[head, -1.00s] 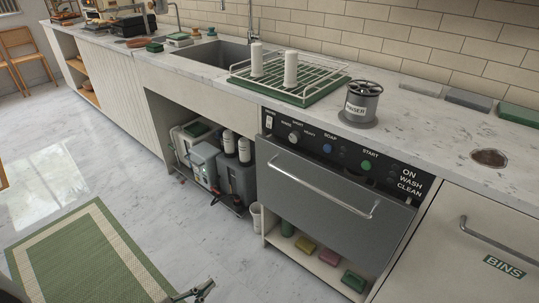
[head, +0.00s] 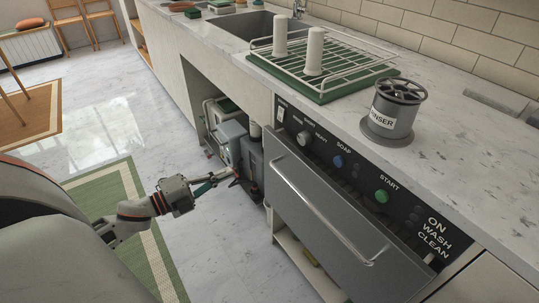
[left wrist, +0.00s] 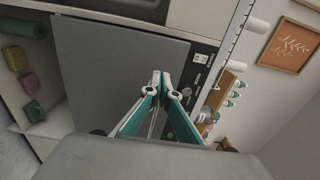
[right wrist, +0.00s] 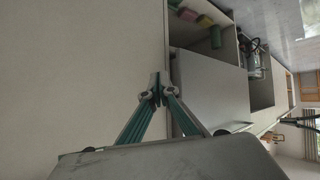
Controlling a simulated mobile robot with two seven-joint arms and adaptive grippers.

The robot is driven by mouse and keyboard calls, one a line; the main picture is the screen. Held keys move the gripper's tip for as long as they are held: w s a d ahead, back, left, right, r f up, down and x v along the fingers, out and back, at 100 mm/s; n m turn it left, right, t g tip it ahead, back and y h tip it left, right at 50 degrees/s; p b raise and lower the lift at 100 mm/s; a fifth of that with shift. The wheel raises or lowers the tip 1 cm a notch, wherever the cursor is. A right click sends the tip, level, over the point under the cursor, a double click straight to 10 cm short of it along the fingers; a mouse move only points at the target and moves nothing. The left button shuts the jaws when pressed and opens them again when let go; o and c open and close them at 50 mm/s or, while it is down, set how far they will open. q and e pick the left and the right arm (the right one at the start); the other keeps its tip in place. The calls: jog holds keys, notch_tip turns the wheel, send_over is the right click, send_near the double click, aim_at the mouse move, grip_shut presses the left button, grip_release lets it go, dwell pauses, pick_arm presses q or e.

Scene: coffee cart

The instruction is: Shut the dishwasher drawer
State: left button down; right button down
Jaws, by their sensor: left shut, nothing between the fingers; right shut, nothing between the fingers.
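The dishwasher drawer (head: 325,210) has a grey front with a long bar handle (head: 318,205). Its front appears to stand out a little from the control panel (head: 350,170); how far is hard to tell. The drawer front also shows in the left wrist view (left wrist: 105,75) and in the right wrist view (right wrist: 210,90). My left gripper (head: 236,176) is shut and empty, to the left of the drawer in the head view, apparently apart from it. It points toward the drawer side in the left wrist view (left wrist: 160,76). My right gripper (right wrist: 159,86) is shut and empty, visible only in its wrist view.
The counter above carries a rinser (head: 394,108) and a green tray (head: 318,88) with a wire rack and two white cylinders. Machinery (head: 232,140) stands in the open bay left of the drawer. A shelf below holds colored blocks (left wrist: 15,57). The floor (head: 220,240) before it is clear.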

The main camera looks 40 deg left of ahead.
pick_arm(q)
jog(key=b, duration=0.1)
send_near(272, 152)
jog(key=x, duration=0.5)
jog(key=shift+w+f, duration=0.2)
jog(key=shift+f, duration=0.1)
jog(key=shift+b+x, duration=0.3)
jog(key=shift+x, duration=0.45)
pick_arm(e)
jog(key=shift+w+a+r+y, duration=0.15)
jog(key=shift+a+r, duration=0.05)
jog(key=shift+a, duration=0.2)
jog(key=shift+w+a+r+y, duration=0.1)
jog(key=shift+a+r+y, duration=0.05)
jog(key=shift+a, duration=0.25)
pick_arm(q)
jog(key=shift+r, duration=0.1)
jog(key=x, duration=0.4)
jog(key=shift+w+d+r+p, duration=0.1)
jog(key=shift+w+p, duration=0.15)
jog(key=shift+p, duration=0.1)
jog(key=shift+w, duration=0.15)
pick_arm(e)
jog(key=shift+s+d+f, duration=0.4)
jog(key=shift+d+f, duration=0.05)
jog(key=shift+r, duration=0.1)
